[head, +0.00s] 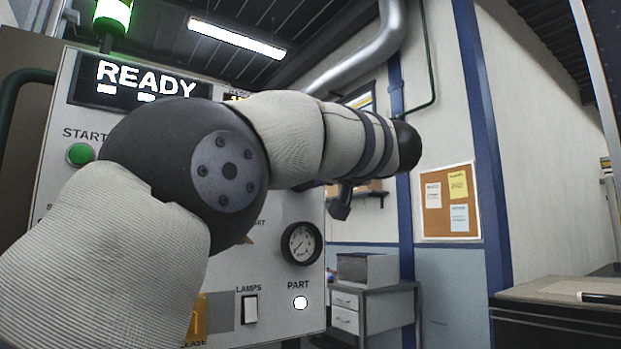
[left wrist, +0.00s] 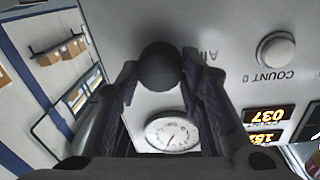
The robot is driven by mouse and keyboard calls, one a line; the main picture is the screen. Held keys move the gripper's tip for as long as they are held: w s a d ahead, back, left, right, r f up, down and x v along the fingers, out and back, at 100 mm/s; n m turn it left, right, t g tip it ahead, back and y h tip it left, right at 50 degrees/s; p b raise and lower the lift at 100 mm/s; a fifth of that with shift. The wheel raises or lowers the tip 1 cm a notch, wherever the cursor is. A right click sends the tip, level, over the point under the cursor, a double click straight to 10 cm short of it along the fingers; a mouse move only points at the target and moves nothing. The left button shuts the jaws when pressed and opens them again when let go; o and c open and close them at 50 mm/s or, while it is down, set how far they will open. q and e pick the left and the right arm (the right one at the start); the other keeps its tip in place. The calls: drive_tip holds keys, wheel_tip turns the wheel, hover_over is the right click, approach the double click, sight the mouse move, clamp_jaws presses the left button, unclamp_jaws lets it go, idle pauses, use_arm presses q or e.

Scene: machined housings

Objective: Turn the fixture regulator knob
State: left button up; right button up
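The regulator knob (left wrist: 160,67) is a round black knob on the pale panel, below a partly covered label, in the left wrist view. My left gripper (left wrist: 161,75) has one dark finger on each side of it, and both fingertips appear to meet its edges. The white dial gauge (left wrist: 172,133) shows between the fingers. In the head view my left arm crosses in front of the panel (head: 270,290) and hides the knob. The left fingers are not clearly seen there. My right gripper is in neither view.
A "COUNT 0" button (left wrist: 276,51) and number displays (left wrist: 265,116) sit beside the fingers. A lower gauge (head: 302,243), lamp switch (head: 250,309) and green start button (head: 80,154) are on the panel. A grey cabinet (head: 372,305) stands right of it, with open room beyond.

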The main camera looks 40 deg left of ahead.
use_arm(q)
drive_tip(key=shift+c, duration=0.6)
drive_tip(key=shift+n, duration=0.4)
drive_tip(key=n, duration=0.8)
drive_tip(key=n+g+y, duration=0.1)
drive_tip(key=n, duration=1.5)
drive_tip(key=shift+f+g, duration=0.25)
drive_tip(key=shift+g, duration=0.15)
drive_tip(key=shift+n, duration=0.3)
